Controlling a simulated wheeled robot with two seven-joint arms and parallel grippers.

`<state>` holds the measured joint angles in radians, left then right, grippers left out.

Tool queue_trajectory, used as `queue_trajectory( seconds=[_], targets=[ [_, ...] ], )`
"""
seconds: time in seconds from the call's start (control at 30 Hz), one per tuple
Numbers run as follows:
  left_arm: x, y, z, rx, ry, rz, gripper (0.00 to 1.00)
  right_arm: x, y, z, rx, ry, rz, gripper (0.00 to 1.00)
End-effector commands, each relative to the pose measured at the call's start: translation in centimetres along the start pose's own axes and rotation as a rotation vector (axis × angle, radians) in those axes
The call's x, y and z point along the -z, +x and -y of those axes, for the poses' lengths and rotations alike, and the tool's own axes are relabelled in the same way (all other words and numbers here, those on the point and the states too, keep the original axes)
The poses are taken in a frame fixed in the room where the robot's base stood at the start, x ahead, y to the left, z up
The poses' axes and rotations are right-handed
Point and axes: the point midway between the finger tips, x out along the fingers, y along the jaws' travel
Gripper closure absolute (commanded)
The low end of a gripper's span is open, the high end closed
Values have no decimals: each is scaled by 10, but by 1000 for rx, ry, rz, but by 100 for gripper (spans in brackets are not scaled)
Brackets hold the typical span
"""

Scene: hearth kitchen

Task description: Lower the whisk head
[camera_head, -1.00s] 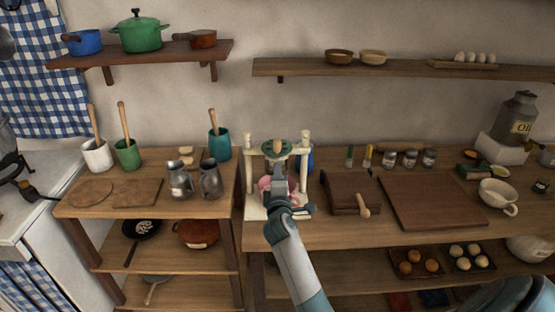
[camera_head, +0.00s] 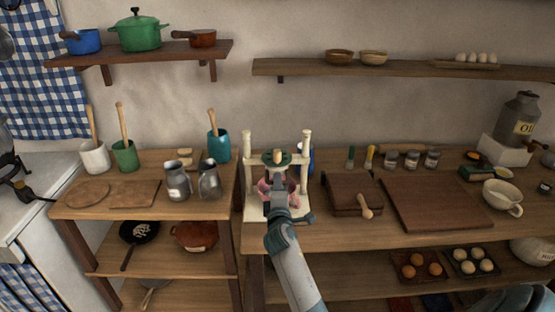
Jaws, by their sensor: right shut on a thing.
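The whisk stand is a pale frame with two upright posts (camera_head: 305,160) on a pale base (camera_head: 254,212). Its whisk head (camera_head: 273,158), with a green round top and a wooden knob, sits on a crossbar between the posts, below their tops. A pink bowl (camera_head: 264,190) stands beneath it, partly hidden by my gripper. My right gripper (camera_head: 279,186) is shut at the front of the whisk head; its fingertips and the exact part it grips are hard to see. The whisk itself is hidden.
A blue vessel (camera_head: 308,160) stands close behind the right post. A wooden box with a handle (camera_head: 350,192) is just right of the stand. Two metal jugs (camera_head: 209,180) stand to the left. A bare board (camera_head: 432,202) lies farther right.

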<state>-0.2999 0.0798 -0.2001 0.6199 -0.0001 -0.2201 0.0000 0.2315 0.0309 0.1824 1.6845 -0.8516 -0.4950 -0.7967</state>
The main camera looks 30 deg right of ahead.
Motion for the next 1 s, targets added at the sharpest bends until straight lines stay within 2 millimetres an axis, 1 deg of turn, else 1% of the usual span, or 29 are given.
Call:
queue_trajectory(
  seconds=[0.03,0.57,0.6,0.67,1.0],
  targets=[
    [0,4,0,0,0,0,78,0,0,5,2,0,0,100],
    [-2,22,0,0,0,0,78,0,0,27,2,1,0,100],
    [-2,20,0,0,0,0,78,0,0,24,1,1,0,79],
    [-2,20,0,0,0,0,78,0,0,24,1,1,0,66],
    [-2,19,0,0,0,0,78,0,-1,23,1,1,0,66]
  ],
)
